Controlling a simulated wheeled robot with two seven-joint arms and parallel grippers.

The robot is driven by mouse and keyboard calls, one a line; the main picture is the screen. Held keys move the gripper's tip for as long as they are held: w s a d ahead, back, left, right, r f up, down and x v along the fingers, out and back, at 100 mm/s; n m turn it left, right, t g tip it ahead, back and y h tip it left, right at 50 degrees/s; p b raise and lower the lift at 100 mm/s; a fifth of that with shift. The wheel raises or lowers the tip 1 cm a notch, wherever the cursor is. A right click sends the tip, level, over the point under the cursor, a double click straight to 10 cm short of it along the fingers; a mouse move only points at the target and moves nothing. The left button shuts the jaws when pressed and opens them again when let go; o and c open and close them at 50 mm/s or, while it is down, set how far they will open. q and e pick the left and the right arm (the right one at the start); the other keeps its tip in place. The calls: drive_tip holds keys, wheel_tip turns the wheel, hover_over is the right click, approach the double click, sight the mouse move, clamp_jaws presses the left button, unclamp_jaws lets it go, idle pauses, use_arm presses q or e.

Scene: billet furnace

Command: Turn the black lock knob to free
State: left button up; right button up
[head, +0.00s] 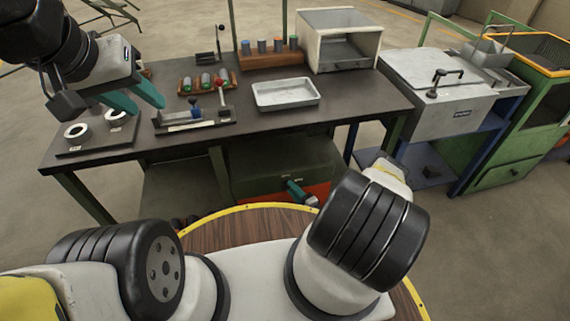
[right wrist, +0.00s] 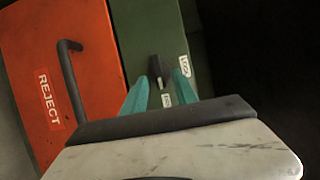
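The black lock knob (right wrist: 156,68) is on a green panel (right wrist: 142,30) in the right wrist view, with a small white label below it and another to its right. The knob stands roughly upright in that view, with a pale mark near its lower end. My right gripper (right wrist: 161,77) is open, its teal fingers on either side of the knob, with gaps visible; I cannot tell whether they touch it. In the head view, my right gripper (head: 299,192) is partly hidden by my arm, and I cannot make out the knob. My left gripper (head: 136,100) is open and empty above the table's left end.
A red front marked REJECT (right wrist: 45,60) with a dark bar handle (right wrist: 70,80) adjoins the green panel. The dark table (head: 225,150) above holds a metal tray (head: 286,104), a rack of colored pieces (head: 207,92) and rings. A grey-lidded station (head: 465,116) stands right.

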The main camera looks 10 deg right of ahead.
drive_tip(key=v, duration=0.7)
drive_tip(key=shift+s, duration=0.25)
drive_tip(key=shift+d, duration=0.1)
